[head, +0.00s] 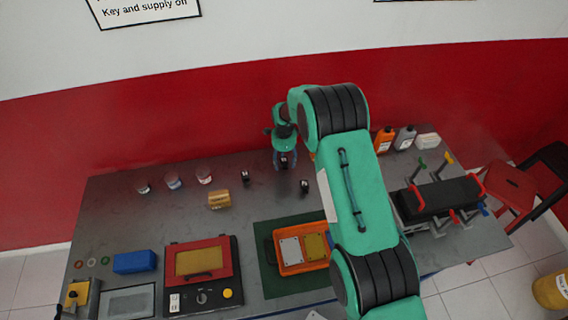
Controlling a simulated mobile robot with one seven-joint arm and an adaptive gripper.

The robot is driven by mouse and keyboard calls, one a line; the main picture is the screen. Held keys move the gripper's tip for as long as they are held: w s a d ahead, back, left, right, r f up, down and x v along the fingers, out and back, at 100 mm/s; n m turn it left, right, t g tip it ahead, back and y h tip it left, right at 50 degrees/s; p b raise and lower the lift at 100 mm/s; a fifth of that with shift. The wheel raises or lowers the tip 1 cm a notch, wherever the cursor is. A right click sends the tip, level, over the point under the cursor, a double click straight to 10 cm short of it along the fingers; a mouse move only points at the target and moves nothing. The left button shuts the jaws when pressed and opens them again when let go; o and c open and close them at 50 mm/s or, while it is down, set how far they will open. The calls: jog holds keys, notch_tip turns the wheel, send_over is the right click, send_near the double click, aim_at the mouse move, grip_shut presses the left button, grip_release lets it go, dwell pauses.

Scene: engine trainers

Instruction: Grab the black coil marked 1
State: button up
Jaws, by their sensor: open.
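Small black upright parts that look like coils stand on the grey table; one (245,176) is left of my gripper and another (304,187) is right of it and nearer. Their markings are too small to read, so I cannot tell which is marked 1. My gripper (284,163) points down at the back middle of the table, between these two in the picture, with its fingers open. A small dark part with a light spot shows at the fingers; I cannot tell whether it is another coil or part of the gripper.
A tan block (219,199) and several clear cups (204,175) stand to the left. In front are a red-framed unit (198,262) and an orange tray (302,268) on a green mat. Bottles (384,140) and a black engine-like block (440,197) stand right, beyond my arm.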

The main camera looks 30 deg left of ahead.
aim_at(284, 160)
jog(key=c, duration=1.4)
jog(key=shift+o, duration=0.2)
jog(key=shift+r, duration=0.15)
jog(key=shift+r, duration=1.6)
jog(key=s+d+r+b, duration=0.1)
jog(key=s+d, duration=1)
jog(key=shift+d+r, duration=0.2)
jog(key=shift+r, duration=0.1)
jog(key=shift+s, duration=0.1)
